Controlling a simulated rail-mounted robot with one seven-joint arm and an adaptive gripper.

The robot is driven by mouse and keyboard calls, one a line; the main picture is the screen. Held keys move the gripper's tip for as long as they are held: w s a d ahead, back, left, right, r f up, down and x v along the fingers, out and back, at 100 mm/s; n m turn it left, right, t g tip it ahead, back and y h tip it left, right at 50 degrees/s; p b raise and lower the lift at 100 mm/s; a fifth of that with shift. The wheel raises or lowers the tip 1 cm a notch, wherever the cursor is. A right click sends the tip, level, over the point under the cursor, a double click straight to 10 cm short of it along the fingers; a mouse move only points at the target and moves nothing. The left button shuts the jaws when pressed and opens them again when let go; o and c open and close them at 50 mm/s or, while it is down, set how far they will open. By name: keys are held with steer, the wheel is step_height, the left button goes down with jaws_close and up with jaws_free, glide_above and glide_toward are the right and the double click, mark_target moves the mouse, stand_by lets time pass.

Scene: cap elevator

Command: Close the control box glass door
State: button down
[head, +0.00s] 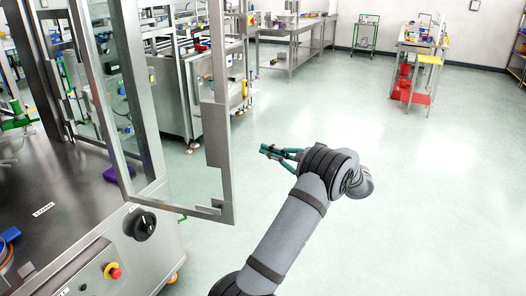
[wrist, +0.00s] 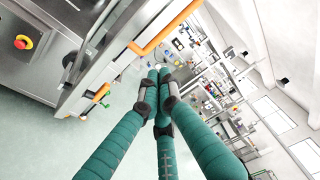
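The glass door (head: 217,150) of the control box stands swung open in the head view, a tall metal frame with clear glass. Its lower corner hangs beyond the front edge of the cabinet. My gripper (head: 264,151) is to the right of the door's free edge, apart from it, with nothing in it. In the wrist view, the teal fingers of my gripper (wrist: 158,85) converge and their dark-padded tips look together. A metal frame with an orange bar (wrist: 166,28) lies up and left of the fingers there; I cannot tell surely whether it is the door.
The steel cabinet carries a black rotary knob (head: 140,224) and a red stop button (head: 113,272). Another machine (head: 195,85) stands behind the door. A steel table (head: 290,40) and a cart with red shelves (head: 408,90) are farther back. The floor on the right is clear.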

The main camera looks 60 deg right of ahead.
steer(key=w+p, duration=0.4)
steer(key=w, duration=0.6)
steer(key=a+p, duration=0.1)
steer(key=s+a+p, duration=0.1)
steer(key=a, duration=0.1)
steer(key=shift+a+f, duration=0.1)
steer(key=shift+a, duration=0.2)
